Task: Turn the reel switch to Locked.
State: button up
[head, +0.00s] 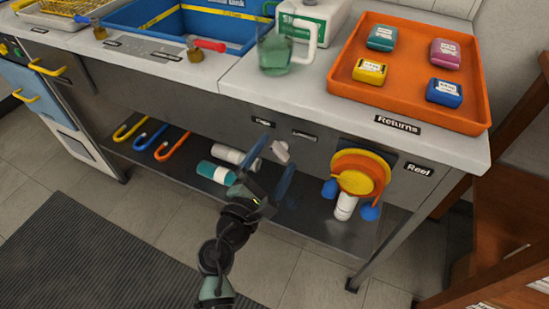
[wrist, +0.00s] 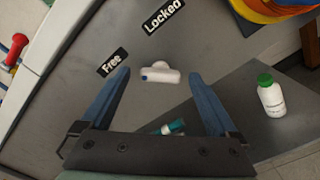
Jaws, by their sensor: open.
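The reel switch is a small white lever knob on the bench's grey front panel; it shows in the head view (head: 281,151) and in the wrist view (wrist: 160,75). In the wrist view a black "Free" label (wrist: 112,62) sits to its left and a "Locked" label (wrist: 165,17) above it. A small blue mark is on the knob's left end. My gripper (head: 275,165) is in front of the panel. In the wrist view its two blue fingers (wrist: 160,84) are apart, one on each side of the switch. I cannot tell whether either finger touches it.
An orange and yellow reel (head: 358,175) hangs on the panel to the right. Below is a shelf with bottles (head: 217,172) and hooks (head: 172,145). An orange tray (head: 345,88) and a green-tinted jug (head: 274,55) stand on the bench top above.

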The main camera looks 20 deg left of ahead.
jog(key=c, duration=1.4)
jog(key=shift+f+m, duration=0.1)
jog(key=shift+m, duration=0.2)
jog(key=m+b, duration=0.3)
jog(key=shift+f, duration=0.1)
jog(key=m+b, duration=0.3)
jog(key=m, duration=0.3)
jog(key=m+b, duration=0.3)
jog(key=m, duration=0.1)
jog(key=shift+b, duration=0.3)
jog(key=shift+m+b, duration=1.2)
jog(key=shift+m, duration=0.9)
